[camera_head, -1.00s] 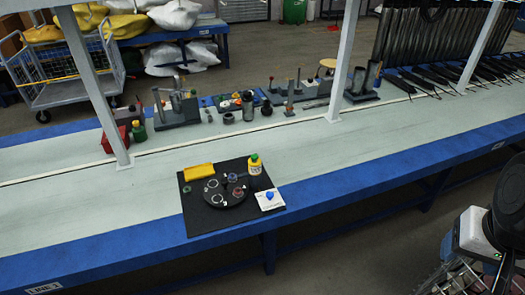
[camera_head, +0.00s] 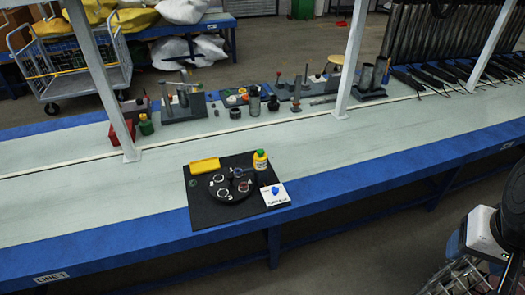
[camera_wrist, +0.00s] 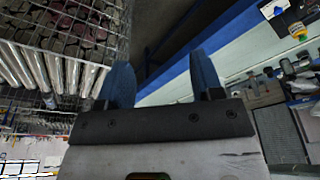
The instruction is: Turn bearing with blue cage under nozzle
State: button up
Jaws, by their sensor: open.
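A round black turntable (camera_head: 231,185) lies on a black mat (camera_head: 203,216) on the bench in the head view. Several small ring-shaped bearings sit on it. A small bluish part (camera_head: 238,172) is near its back edge and may be the bearing with the blue cage; it is too small to be sure. A yellow bottle (camera_head: 261,161) with a green top stands at the mat's back right; I cannot make out a separate nozzle. My gripper (camera_wrist: 163,78) shows two blue fingers spread apart and empty in the wrist view, well away from the turntable.
A white card with a blue knob (camera_head: 275,190) lies at the mat's right, and a yellow block (camera_head: 205,165) at its back left. Fixtures and parts line the bench's back. White posts (camera_head: 350,60) rise from the bench. A wire crate (camera_wrist: 60,40) is left of my gripper.

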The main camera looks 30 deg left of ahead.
jog(key=shift+o, duration=0.3)
jog(key=w+a+f+n+g, duration=0.1)
jog(key=w+a+n, duration=0.3)
jog(key=w+a, duration=0.75)
jog(key=w+a+f+n, duration=0.1)
jog(key=w+a+n, duration=0.3)
jog(key=w+a, duration=0.75)
jog(key=n+g, duration=0.2)
jog(key=n, duration=0.8)
send_over(230, 175)
jog(key=f, duration=3.2)
jog(key=shift+w+d+f, duration=0.1)
jog(key=shift+d+f, duration=0.1)
jog(key=shift+d, duration=0.05)
jog(key=shift+a+f, duration=0.25)
jog(key=shift+a, duration=0.05)
jog(key=shift+f, duration=0.1)
